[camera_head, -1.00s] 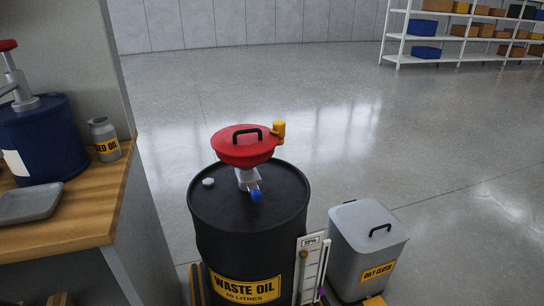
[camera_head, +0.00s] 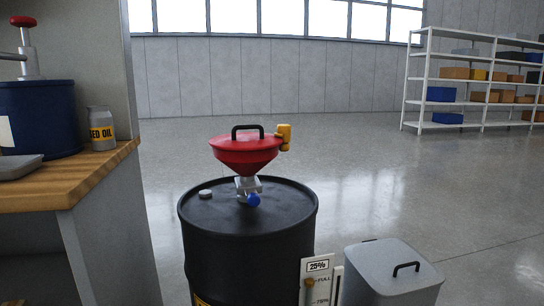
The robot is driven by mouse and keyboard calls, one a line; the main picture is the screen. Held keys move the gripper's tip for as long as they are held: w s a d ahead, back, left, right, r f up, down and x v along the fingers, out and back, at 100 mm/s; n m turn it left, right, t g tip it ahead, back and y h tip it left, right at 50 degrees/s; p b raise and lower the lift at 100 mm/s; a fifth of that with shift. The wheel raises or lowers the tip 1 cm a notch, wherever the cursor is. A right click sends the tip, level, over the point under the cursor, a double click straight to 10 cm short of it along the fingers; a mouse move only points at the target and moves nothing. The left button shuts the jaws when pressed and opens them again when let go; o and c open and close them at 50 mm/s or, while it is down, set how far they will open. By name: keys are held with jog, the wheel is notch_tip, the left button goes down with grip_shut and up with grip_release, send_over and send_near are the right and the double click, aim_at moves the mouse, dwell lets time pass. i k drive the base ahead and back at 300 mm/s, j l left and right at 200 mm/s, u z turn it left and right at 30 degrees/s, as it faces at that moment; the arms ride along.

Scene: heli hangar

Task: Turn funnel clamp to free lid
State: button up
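A red funnel (camera_head: 245,160) stands upright on the black waste oil drum (camera_head: 247,225). Its red lid (camera_head: 247,141) lies on top, with a black handle (camera_head: 248,129). A yellow clamp (camera_head: 284,138) sits at the right rim of the funnel, upright against the lid's edge. Below the funnel is a grey neck (camera_head: 247,184) with a blue knob (camera_head: 253,200). My gripper is not in view.
A grey lidded bin (camera_head: 393,275) stands at the drum's right, beside a level gauge (camera_head: 317,280). A wooden bench (camera_head: 75,181) at left holds a blue drum (camera_head: 40,120), a can (camera_head: 101,130) and a grey tray (camera_head: 18,166). Shelves stand far right; open floor lies behind.

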aim_at(283, 131)
jog(key=i+l, duration=0.9)
